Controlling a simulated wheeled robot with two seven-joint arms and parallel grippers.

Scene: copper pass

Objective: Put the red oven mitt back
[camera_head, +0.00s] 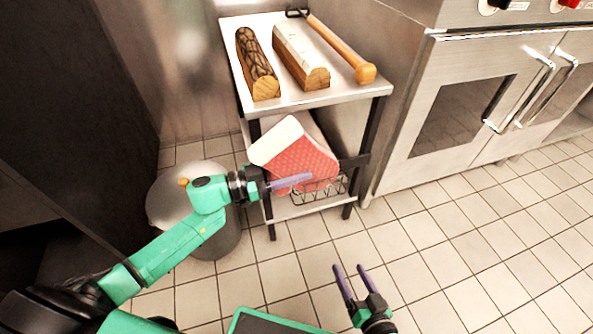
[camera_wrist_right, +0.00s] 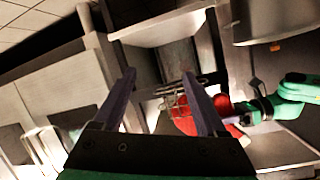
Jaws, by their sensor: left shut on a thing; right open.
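The red oven mitt (camera_head: 302,158) has a white cuff and shows in the head view in front of the lower part of a small metal rack. My left gripper (camera_head: 300,183) is shut on the mitt at its lower left side. The mitt is tilted, with its white cuff toward the upper left. The mitt also shows in the right wrist view (camera_wrist_right: 186,122), partly hidden behind my right finger. My right gripper (camera_head: 350,275) is open and empty above the tiled floor, apart from the rack. A wire basket (camera_head: 325,192) is partly hidden behind the mitt on the lower shelf.
A round grey bin (camera_head: 165,205) stands left of the rack. A steel oven (camera_head: 465,95) stands to the right. The floor in front is clear.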

